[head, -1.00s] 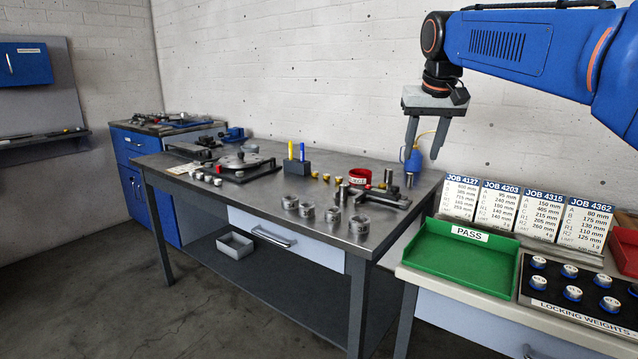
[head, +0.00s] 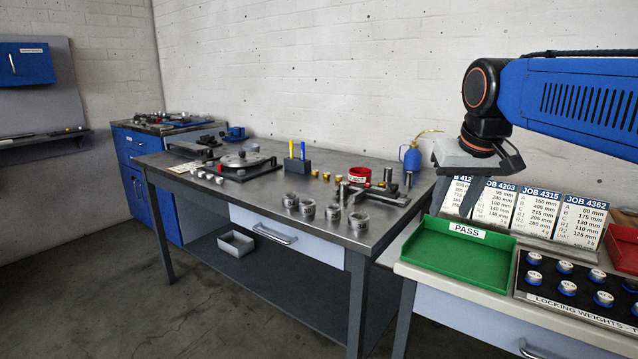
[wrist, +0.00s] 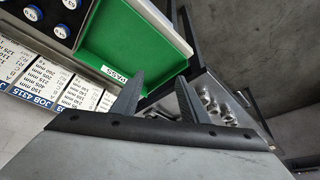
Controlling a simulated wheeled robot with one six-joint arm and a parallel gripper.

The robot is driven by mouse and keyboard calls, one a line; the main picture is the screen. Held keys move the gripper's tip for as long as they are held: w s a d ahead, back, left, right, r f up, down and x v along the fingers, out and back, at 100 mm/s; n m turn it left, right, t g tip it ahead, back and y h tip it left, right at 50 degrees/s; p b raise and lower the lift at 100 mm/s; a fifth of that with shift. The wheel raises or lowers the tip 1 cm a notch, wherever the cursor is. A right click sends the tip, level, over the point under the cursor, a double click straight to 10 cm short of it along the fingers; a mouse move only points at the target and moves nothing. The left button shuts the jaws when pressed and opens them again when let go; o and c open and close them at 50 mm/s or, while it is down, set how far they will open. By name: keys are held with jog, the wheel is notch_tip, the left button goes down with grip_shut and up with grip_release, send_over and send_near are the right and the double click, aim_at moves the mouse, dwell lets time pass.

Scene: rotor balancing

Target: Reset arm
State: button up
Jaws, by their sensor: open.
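My gripper (head: 455,200) is in the head view at the right, in front of the first job card and above the back left corner of the green PASS tray (head: 440,258). Its two fingers are apart, with nothing between them. In the wrist view the gripper (wrist: 158,98) also shows its fingers spread and empty. The PASS tray shows beyond them there, and looks empty in both views. My gripper hides part of the leftmost job card.
Job cards (head: 538,213) stand behind a black board of locking weights (head: 530,287). A red tray (head: 622,248) is at far right. The steel workbench (head: 270,190) holds several metal cylinders (head: 306,209), a rotor fixture (head: 243,160) and a blue bottle (head: 411,158).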

jog(key=s+d+f, duration=0.2)
jog(key=s+f, duration=1.9)
jog(key=shift+f, duration=0.35)
